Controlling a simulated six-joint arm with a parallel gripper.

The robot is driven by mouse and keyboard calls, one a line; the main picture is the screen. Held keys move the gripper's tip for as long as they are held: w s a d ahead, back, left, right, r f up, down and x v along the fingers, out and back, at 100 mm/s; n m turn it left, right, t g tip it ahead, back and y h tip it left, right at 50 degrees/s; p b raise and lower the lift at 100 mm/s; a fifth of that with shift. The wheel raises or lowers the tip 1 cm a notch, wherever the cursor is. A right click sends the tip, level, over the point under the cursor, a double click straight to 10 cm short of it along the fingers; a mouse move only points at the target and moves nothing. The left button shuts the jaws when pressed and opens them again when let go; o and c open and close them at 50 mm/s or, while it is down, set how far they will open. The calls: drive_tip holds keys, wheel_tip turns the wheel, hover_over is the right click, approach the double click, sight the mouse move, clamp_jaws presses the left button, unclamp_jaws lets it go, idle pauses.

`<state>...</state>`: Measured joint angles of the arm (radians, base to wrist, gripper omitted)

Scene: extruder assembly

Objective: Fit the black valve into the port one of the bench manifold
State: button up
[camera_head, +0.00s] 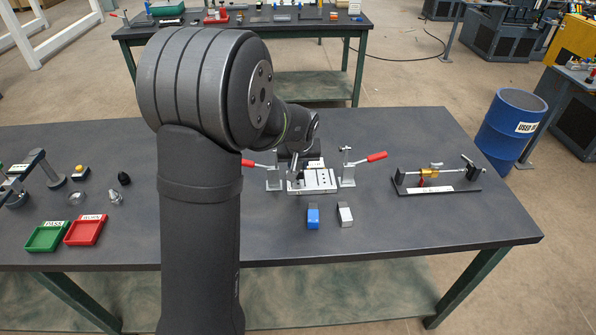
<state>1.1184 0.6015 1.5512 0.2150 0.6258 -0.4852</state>
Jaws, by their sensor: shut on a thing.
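The bench manifold (322,181) is a silver block with a row of dark holes, lying between two red-handled clamps in the middle of the bench. My gripper (297,179) points down at the manifold's left end. It is shut on a small dark thing, which I take to be the black valve (296,186). The valve is mostly hidden by the fingers and too small to show clearly. I cannot tell whether it is inside a port or just above one. A blue valve (313,218) and a pale grey valve (345,215) lie in front of the manifold.
Clamps with red handles stand left (272,176) and right (349,172) of the manifold. A fixture (436,186) sits farther right. Green (46,237) and red (86,230) trays and small parts lie left. The bench front right is clear.

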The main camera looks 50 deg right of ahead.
sight(298, 169)
drive_tip(key=shift+f, duration=1.5)
drive_tip(key=o, duration=1.1)
drive_tip(key=shift+f, duration=0.15)
drive_tip(key=shift+c, duration=0.2)
drive_tip(key=v, duration=1.2)
